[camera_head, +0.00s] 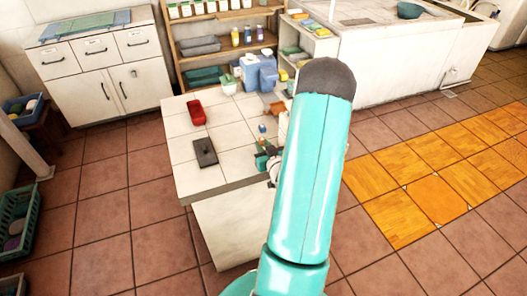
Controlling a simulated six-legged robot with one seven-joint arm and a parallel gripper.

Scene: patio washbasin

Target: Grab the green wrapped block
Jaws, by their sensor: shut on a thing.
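My gripper (268,154) is small in the head view, low over the right part of the white tiled table, and my teal arm link hides part of it. It is shut on a small green thing, which looks like the green wrapped block (261,162). The block's right side and underside are hard to make out, and I cannot tell whether it touches the tabletop.
The white tiled table (182,150) also bears a red object (196,112), a dark flat block (205,152), a blue container (262,74), and a small blue-and-orange item (262,130). Shelves and cabinets stand behind.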

